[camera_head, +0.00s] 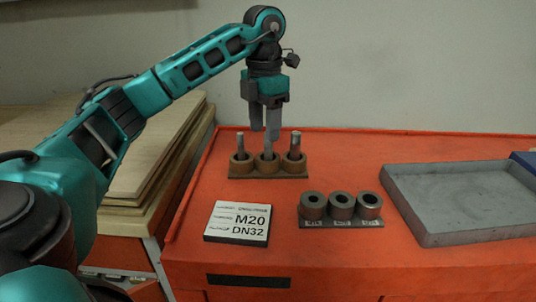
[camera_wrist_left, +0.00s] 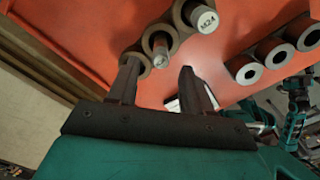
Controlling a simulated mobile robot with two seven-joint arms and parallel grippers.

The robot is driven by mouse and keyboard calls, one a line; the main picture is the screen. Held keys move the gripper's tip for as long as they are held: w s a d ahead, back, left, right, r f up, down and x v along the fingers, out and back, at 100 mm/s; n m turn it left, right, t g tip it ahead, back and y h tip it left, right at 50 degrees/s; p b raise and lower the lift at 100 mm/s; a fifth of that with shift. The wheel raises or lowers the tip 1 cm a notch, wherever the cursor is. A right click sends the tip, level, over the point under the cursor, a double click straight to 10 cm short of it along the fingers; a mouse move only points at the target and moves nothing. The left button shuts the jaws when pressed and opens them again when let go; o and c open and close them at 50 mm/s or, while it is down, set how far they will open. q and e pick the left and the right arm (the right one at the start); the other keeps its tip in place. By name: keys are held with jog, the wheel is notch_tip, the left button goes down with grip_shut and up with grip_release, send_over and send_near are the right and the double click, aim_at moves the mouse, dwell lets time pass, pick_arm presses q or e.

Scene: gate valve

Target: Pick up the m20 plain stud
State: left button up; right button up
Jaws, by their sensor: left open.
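Three studs stand upright in brown round holders on a small rack (camera_head: 268,176). The right stud (camera_head: 295,142) reads M24 on its end cap in the left wrist view (camera_wrist_left: 205,20). The middle stud (camera_head: 268,150) also shows in the wrist view (camera_wrist_left: 160,45), its end marking too small to read. The left stud (camera_head: 240,143) is the thinnest. Which one is M20 is not legible. My left gripper (camera_head: 265,132) is open, pointing down over the middle stud. In the wrist view its fingers (camera_wrist_left: 158,68) are spread near that stud, and one finger hides part of the left holder.
A card (camera_head: 238,222) reading M20 DN32 lies in front of the rack on the red bench. Three grey rings (camera_head: 341,206) sit on a labelled plate to the right. A grey tray (camera_head: 460,200) lies further right. Stacked boards (camera_head: 130,160) stand on the left.

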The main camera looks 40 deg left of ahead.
aim_at(267, 145)
pick_arm(q)
jog(key=f, duration=0.2)
jog(key=w+f, duration=0.1)
jog(key=f, duration=0.1)
jog(key=shift+f, duration=0.35)
grip_shut()
